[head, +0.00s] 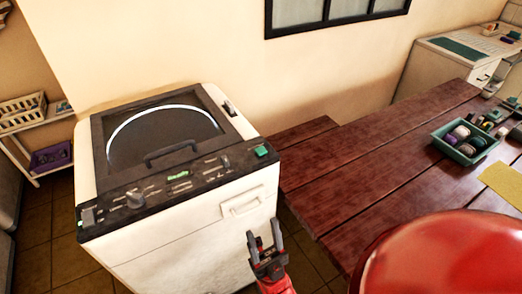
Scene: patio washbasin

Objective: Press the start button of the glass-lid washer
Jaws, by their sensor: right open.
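The glass-lid washer (160,178) is a white top-loader at the left, with its dark glass lid (163,134) down. A green button (262,151) sits at the panel's right end. My right gripper (263,237) is open and empty, in front of the washer's front face and below the panel, apart from the green button. My left gripper is not in view.
A dark red wooden table (370,160) fills the right side, with a green tray (467,143) of small items on it. A white shelf with baskets (23,112) stands at the far left. A white cabinet (445,65) is at the back right.

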